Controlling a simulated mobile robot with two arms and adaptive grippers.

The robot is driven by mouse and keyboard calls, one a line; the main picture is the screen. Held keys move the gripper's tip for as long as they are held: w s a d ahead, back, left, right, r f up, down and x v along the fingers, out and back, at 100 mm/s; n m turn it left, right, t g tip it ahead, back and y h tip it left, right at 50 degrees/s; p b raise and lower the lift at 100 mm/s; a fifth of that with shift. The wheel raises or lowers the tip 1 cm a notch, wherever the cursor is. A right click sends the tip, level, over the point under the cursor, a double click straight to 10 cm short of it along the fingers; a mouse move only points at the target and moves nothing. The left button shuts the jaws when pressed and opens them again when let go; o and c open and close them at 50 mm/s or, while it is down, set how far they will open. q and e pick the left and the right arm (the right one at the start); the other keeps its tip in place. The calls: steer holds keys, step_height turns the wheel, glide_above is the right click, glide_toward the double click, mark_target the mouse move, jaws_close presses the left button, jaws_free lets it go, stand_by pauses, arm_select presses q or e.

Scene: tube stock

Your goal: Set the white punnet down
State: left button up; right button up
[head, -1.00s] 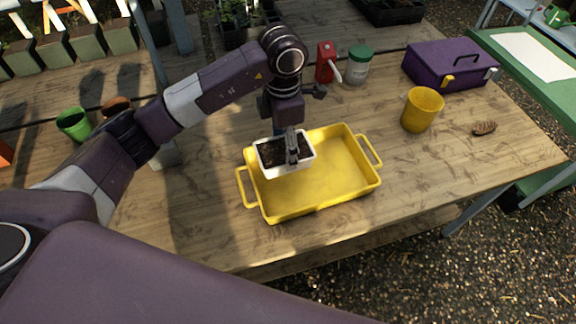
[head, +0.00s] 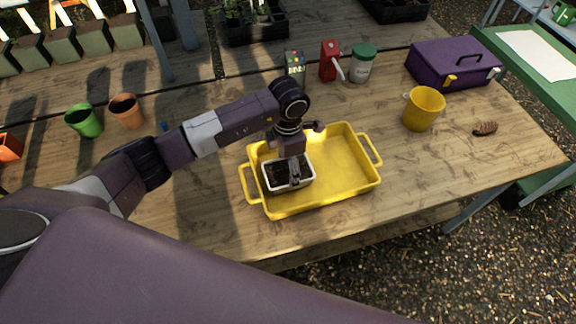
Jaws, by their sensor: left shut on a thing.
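The white punnet (head: 309,179), filled with dark soil, is in the left part of the yellow tray (head: 341,165) in the head view. It looks low in the tray, but I cannot tell whether it touches the tray floor. My left gripper (head: 294,178) is over the punnet from above and shut on it; the fingers partly cover the soil. My right gripper is not in view.
The tray's right half is empty. A yellow cup (head: 423,109), purple toolbox (head: 452,64), brush (head: 485,128), red bottle (head: 329,61) and green-lidded jar (head: 362,64) stand behind and right. Green (head: 83,121) and terracotta pots (head: 126,110) stand left.

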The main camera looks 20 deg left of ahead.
mark_target(288, 170)
arm_select(q)
steer(key=shift+f, duration=0.2)
steer(key=o, duration=1.3)
steer(key=shift+o, duration=0.2)
steer(key=shift+r, duration=0.1)
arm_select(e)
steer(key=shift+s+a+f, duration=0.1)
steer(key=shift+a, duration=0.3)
arm_select(q)
steer(key=shift+r, duration=0.1)
steer(key=shift+r, duration=0.2)
step_height(288, 170, up, 12)
steer(key=b, duration=0.3)
steer(key=shift+f+b, duration=0.15)
steer(key=shift+b, duration=0.2)
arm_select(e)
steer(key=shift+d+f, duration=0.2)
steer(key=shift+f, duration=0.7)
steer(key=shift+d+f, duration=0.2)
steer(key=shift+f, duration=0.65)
